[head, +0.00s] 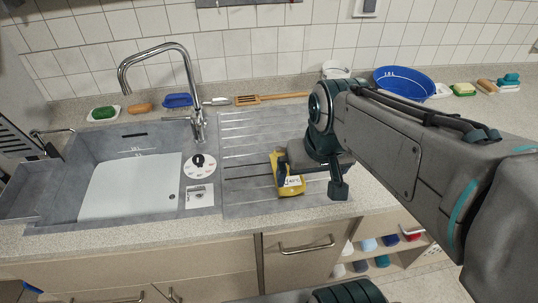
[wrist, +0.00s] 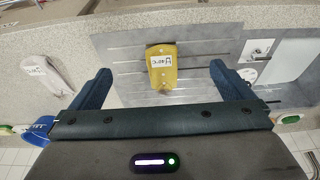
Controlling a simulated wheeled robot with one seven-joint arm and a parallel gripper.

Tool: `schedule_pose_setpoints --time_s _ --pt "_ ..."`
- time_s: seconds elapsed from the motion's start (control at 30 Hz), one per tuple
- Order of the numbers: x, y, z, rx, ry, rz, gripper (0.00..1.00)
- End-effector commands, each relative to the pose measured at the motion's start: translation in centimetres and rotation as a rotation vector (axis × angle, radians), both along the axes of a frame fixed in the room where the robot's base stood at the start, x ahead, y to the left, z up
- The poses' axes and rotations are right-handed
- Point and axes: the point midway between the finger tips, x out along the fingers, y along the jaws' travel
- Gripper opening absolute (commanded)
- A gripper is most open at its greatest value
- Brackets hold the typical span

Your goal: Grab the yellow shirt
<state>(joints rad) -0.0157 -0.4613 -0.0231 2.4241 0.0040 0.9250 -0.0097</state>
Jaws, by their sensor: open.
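The yellow shirt (head: 289,188) is a small yellow piece with a white lettered label, lying on the grey ribbed drainboard right of the sink. In the wrist view the yellow shirt (wrist: 163,78) lies flat, roughly midway between my two fingers. My gripper (head: 311,178) is over the drainboard at the shirt and partly hides it in the head view. In the wrist view my gripper (wrist: 160,70) is open, with bare drainboard showing between each finger and the shirt. It is not holding the shirt.
The sink (head: 130,180) with a white board and a tall chrome faucet (head: 160,52) is to the left. A wooden spatula (head: 272,98), a blue bowl (head: 405,80) and several sponges and brushes line the back. An open shelf (head: 395,258) with cups is below the counter.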

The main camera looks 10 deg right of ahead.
Motion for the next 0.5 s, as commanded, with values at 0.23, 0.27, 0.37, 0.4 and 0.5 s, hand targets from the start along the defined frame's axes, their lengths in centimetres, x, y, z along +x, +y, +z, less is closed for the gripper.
schedule_pose_setpoints --time_s 0.23,0.27,0.37,0.4,0.5 --pt "7.9 0.0 0.1 0.018 0.105 -0.001 1.0" --pt "8.9 0.0 0.0 0.018 0.118 -0.001 1.0" --pt "12.1 0.1 -0.8 0.015 0.158 0.0 1.0" --pt "13.3 0.1 -1.1 0.013 0.172 -0.002 1.0" --pt "15.9 0.2 -2.2 0.006 0.206 -0.003 1.0"
